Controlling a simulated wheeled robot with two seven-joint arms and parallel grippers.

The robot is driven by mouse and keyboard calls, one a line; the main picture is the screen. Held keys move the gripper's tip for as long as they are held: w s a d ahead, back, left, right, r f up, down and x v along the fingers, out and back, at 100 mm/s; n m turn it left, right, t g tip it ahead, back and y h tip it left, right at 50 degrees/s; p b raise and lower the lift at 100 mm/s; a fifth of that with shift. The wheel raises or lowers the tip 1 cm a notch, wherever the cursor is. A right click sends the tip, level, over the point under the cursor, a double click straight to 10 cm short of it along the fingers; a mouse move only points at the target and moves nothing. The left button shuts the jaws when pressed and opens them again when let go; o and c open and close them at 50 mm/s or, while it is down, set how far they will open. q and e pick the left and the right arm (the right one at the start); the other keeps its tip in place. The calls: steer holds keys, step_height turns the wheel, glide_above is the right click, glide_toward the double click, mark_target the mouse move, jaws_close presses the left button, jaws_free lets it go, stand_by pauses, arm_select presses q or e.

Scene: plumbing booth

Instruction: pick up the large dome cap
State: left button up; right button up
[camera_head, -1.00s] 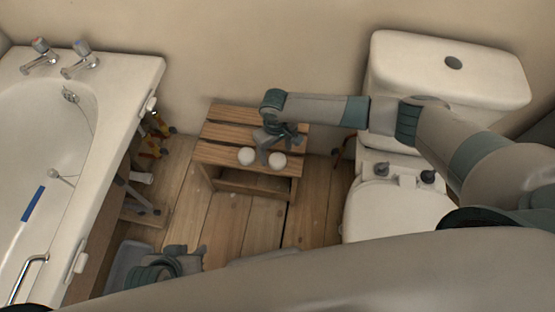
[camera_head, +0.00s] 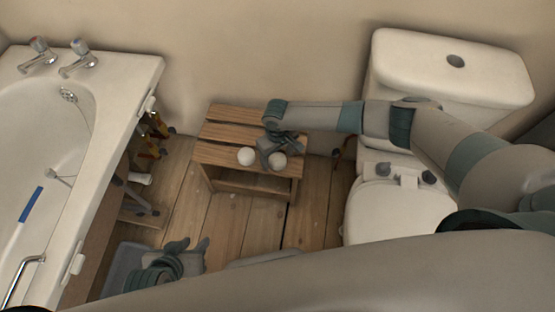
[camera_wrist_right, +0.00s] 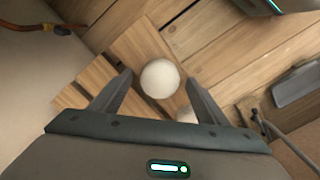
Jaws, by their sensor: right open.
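Two white rounded caps stand on the slatted wooden stool (camera_head: 225,152): a left cap (camera_head: 246,156) and a right cap (camera_head: 278,160). They look close in size in the head view, so I cannot tell surely which is the large dome cap. My right gripper (camera_head: 275,158) is open, pointing down at the right cap and partly covering it.
The bathtub (camera_head: 120,75) fills the left side. The toilet (camera_head: 398,215) stands right of the stool, close under my right arm. The wall is just behind the stool. The wooden floor (camera_head: 245,225) in front of the stool is mostly clear.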

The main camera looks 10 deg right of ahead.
mark_target(277, 158)
arm_select(q)
steer(key=shift+s+f, duration=0.1)
arm_select(e)
steer(key=c, duration=1.1)
steer(key=shift+r, duration=0.1)
